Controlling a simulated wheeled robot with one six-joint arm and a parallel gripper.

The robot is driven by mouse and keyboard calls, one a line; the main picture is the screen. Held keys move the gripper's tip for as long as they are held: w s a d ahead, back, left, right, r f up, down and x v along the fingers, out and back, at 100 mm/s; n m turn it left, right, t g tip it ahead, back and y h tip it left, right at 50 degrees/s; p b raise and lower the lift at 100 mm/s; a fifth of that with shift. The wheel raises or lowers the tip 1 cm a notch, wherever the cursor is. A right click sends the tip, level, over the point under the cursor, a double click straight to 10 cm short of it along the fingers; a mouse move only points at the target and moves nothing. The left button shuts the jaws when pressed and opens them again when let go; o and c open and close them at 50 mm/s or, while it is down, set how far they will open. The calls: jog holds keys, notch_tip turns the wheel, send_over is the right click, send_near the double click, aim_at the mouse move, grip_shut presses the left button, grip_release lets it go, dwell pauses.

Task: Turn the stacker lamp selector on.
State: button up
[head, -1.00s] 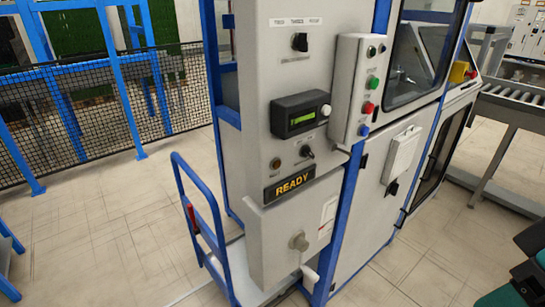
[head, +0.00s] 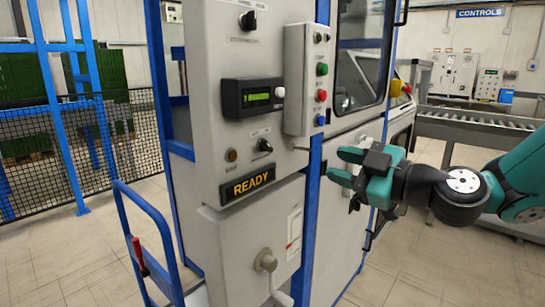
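A black rotary selector (head: 264,146) sits on the grey cabinet front beside a small brown, unlit-looking lamp (head: 231,155). Its label is too small to read, and its exact setting is unclear. Another black selector (head: 248,20) is higher up on the same panel; its label is also unreadable. I cannot tell from the labels which one is the stacker lamp selector. My gripper (head: 334,163) is to the right of both, in front of the cabinet's right side. Its teal fingers point left, are spread apart and hold nothing.
A button box (head: 306,80) juts out between the selectors and my gripper. A green display (head: 254,97), a lit READY sign (head: 247,185) and a crank handle (head: 266,262) are on the cabinet. A blue cart (head: 150,215) stands left. A conveyor (head: 475,125) is behind my arm.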

aim_at(269, 146)
jog(key=p+x, duration=0.4)
jog(key=x, duration=0.3)
jog(key=p+x, duration=0.3)
jog(key=x, duration=0.5)
jog(key=shift+a+r+p, duration=0.15)
jog(key=shift+r+p, duration=0.05)
jog(key=shift+p, duration=0.15)
jog(key=shift+w+a+f, duration=0.15)
jog(key=shift+w+a, duration=0.25)
jog(key=shift+a, duration=0.1)
grip_shut()
